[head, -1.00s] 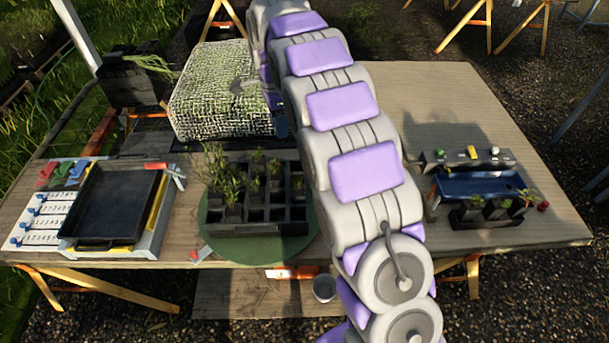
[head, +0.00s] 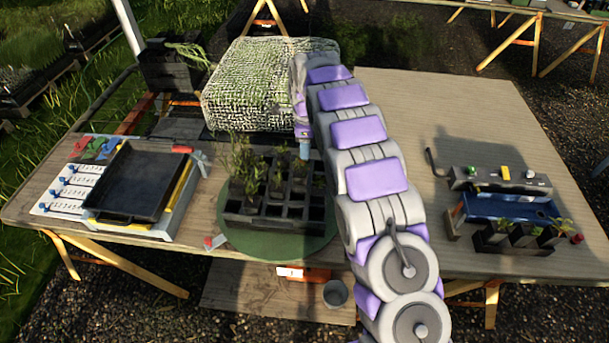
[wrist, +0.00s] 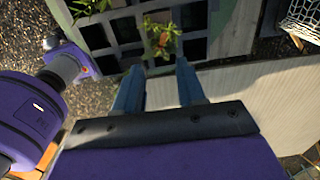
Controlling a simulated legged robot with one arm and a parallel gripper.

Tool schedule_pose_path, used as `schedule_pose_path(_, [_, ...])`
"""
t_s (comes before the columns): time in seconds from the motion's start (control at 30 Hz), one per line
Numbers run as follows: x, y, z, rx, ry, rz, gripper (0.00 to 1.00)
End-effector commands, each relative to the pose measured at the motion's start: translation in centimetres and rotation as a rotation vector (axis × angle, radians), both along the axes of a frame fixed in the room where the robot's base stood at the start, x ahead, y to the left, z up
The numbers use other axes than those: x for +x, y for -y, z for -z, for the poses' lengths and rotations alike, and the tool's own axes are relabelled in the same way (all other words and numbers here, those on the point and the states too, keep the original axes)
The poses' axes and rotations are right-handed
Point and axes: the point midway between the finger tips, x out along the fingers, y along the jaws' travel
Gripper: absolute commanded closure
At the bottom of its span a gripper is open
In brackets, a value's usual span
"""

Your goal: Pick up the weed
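A black cell tray (head: 280,222) stands on a round green mat (head: 325,246), with several leafy seedlings (head: 238,170) in its left cells and empty cells to the right. I cannot tell for sure which plant is the weed. In the wrist view, one small green plant (wrist: 160,32) with an orange-brown middle sits in a cell just beyond my fingertips. My gripper (wrist: 159,67) is open with nothing between its two blue fingers. In the head view, my gripper (head: 305,150) points down over the tray's back right part, above the cells.
A black pan (head: 135,180) lies on the left of the table. A net-covered block (head: 262,85) stands behind the tray. A blue trough (head: 508,208) and small black pots (head: 515,238) stand on the right. The table's back right (head: 430,110) is clear.

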Motion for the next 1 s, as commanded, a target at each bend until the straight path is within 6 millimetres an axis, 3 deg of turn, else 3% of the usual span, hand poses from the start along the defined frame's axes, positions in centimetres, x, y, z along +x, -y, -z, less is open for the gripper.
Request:
schedule_pose_path(0.1, [0.0,0.1,1.9,0.000,-0.002,0.001,0.61])
schedule_pose_path(0.47, [0.1,0.0,4.1,0.002,0.001,0.000,0.61])
schedule_pose_path(0.73, [0.2,-0.5,8.0,-0.001,-0.005,0.000,0.61])
schedule_pose_path(1.0, [0.2,-0.5,8.3,0.001,-0.002,0.000,0.61])
